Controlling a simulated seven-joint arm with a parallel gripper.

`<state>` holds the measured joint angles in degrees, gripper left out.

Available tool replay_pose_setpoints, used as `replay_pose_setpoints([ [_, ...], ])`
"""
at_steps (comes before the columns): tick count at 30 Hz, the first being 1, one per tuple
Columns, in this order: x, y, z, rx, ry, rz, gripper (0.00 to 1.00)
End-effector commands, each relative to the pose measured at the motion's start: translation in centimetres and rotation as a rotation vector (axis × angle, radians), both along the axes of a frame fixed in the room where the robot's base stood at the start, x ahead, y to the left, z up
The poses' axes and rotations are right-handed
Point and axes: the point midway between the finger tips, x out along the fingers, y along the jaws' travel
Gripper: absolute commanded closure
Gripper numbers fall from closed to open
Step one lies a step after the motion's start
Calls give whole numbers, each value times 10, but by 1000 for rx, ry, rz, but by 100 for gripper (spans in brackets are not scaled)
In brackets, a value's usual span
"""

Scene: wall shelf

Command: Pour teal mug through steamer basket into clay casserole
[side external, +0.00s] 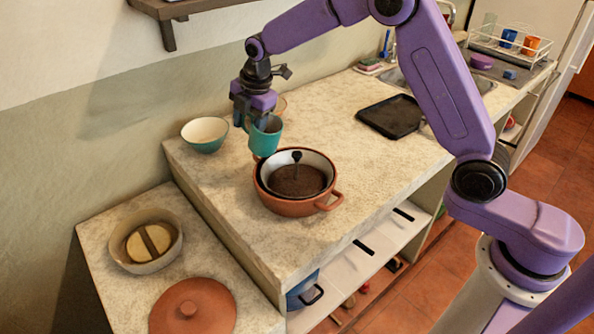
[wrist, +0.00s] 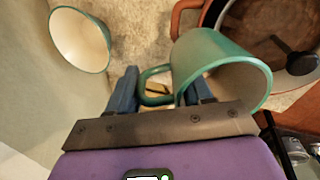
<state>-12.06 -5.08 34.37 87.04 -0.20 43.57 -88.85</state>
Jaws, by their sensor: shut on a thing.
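My gripper (side external: 246,120) is shut on the handle of the teal mug (side external: 265,138), holding it above the counter just behind and left of the casserole. In the wrist view the mug (wrist: 205,52) shows its pale inside. I cannot tell whether anything is left in it. It looks near upright, perhaps slightly tilted. The steamer basket (side external: 318,160) has a pale wall, a dark rim and a black-knobbed centre post. It sits inside the clay casserole (side external: 282,206), with dark brown matter across its bottom. In the wrist view the casserole (wrist: 186,14) is partly hidden by the mug.
A teal bowl (side external: 205,146) stands left of my gripper, near the wall. A black tray (side external: 392,117) lies to the right. On the lower counter are a bowl with a slotted wooden piece (side external: 148,243) and a clay lid (side external: 192,309). The counter between casserole and tray is clear.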

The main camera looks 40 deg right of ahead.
Motion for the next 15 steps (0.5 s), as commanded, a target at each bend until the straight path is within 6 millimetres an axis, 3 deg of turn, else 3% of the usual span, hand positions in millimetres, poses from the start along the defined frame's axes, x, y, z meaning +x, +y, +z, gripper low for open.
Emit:
replay_pose_setpoints([
  [15, 15, 4, -16, -48, 169, 1, 100],
])
